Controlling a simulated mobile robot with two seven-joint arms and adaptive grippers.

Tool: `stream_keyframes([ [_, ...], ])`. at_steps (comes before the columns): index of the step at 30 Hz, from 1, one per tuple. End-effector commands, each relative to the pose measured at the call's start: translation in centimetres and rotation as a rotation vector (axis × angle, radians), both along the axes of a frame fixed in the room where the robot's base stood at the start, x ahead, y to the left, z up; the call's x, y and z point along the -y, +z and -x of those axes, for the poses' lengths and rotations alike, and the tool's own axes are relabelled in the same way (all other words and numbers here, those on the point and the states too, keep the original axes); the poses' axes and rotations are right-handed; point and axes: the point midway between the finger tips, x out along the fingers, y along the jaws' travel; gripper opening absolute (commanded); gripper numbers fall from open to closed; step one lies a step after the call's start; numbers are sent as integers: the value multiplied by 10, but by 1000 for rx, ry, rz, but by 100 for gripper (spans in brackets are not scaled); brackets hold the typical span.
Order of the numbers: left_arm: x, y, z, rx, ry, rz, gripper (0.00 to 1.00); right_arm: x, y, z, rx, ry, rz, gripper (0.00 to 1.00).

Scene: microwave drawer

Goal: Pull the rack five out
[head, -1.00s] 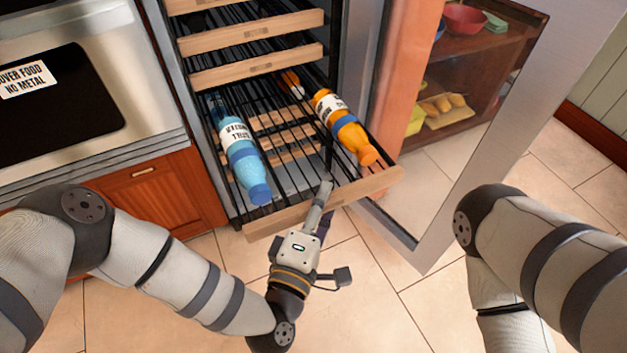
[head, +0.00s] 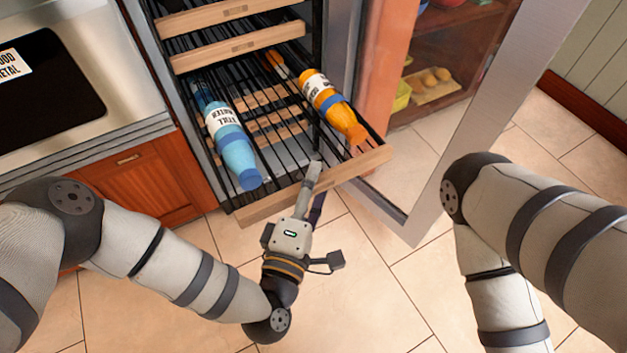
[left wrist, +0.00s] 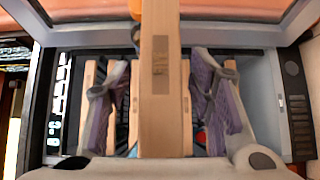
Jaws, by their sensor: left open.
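The pulled-out rack, with a pale wooden front (head: 262,206) and black wire bars, stands well out of the tall cabinet. A blue bottle (head: 233,150) lies on its left side and an orange bottle (head: 334,106) on its right. My left gripper (head: 315,185) is open at the rack's front, with one finger above the wooden bar and the other below or in front of it. In the left wrist view, the wooden front (left wrist: 160,110) runs between the two spread fingers (left wrist: 160,95), with gaps on both sides. My right arm shows at the right; its gripper is out of view.
Further racks with wooden fronts (head: 240,42) sit pushed in above. The open glass door (head: 440,185) stands to the right, with shelves of food behind it. An oven (head: 60,100) and a wooden cupboard (head: 150,183) are at the left. Tiled floor (head: 375,285) lies free in front.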

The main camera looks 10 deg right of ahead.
Motion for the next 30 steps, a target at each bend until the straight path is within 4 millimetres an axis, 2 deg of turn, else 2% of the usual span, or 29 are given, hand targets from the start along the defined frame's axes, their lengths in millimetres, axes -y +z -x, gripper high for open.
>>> stream_keyframes([
  [9, -36, -1, 72, -6, -1, -1, 48, 0, 0, 0, 0, 0, 0, 40],
  [13, -47, -1, 93, -4, -2, 0, 48, 0, 0, 0, 0, 0, 0, 40],
  [18, -52, 0, 103, -3, -1, 1, 48, 0, 0, 0, 0, 0, 0, 40],
  [30, -52, 3, 102, 1, -1, 0, 48, 0, 2, -1, 3, 0, 0, 40],
])
